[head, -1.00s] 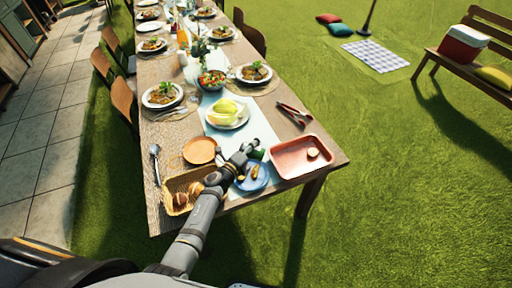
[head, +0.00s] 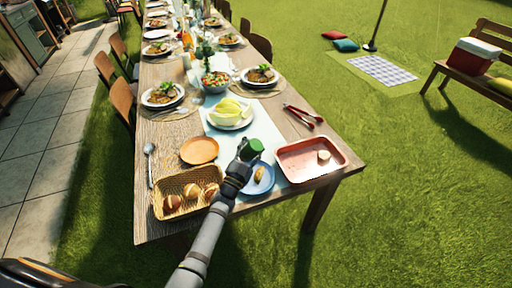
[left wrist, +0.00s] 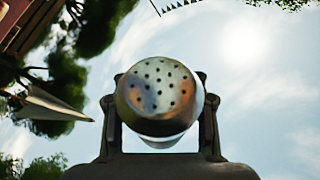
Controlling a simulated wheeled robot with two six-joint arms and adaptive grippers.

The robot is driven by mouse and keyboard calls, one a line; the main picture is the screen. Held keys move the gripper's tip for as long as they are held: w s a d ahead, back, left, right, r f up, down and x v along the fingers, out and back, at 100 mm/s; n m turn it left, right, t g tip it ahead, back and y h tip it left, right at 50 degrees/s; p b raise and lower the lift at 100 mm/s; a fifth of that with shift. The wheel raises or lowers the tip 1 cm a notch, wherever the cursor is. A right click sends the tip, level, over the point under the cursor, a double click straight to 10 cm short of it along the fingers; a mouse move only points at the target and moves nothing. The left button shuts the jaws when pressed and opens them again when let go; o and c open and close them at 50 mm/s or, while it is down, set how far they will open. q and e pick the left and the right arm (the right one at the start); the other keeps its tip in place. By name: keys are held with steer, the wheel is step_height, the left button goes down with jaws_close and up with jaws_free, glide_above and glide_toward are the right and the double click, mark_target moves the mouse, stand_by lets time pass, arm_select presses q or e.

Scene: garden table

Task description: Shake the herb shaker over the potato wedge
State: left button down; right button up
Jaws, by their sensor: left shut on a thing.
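My left gripper (head: 246,151) is shut on the herb shaker (head: 255,147), whose green part shows at the fingertips in the head view. In the left wrist view the shaker's silver, perforated end (left wrist: 157,88) faces the camera between the two fingers, with sky behind. The potato wedge (head: 260,174) lies on the blue plate (head: 267,185) near the front of the table. The gripper and shaker appear above the far left side of that plate. The arm hides part of the plate's left side. My right gripper is not in view.
A wicker basket of bread rolls (head: 160,205) stands left of my arm. A pink tray (head: 300,171) is to the right, and an orange plate (head: 199,150) is left of the gripper. A plate of pale yellow food (head: 230,122) stands behind it.

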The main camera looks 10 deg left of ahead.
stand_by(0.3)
arm_select(q)
step_height(320, 180, up, 5)
step_height(320, 180, down, 4)
steer(key=shift+f, duration=0.45)
step_height(320, 180, up, 4)
step_height(320, 180, down, 4)
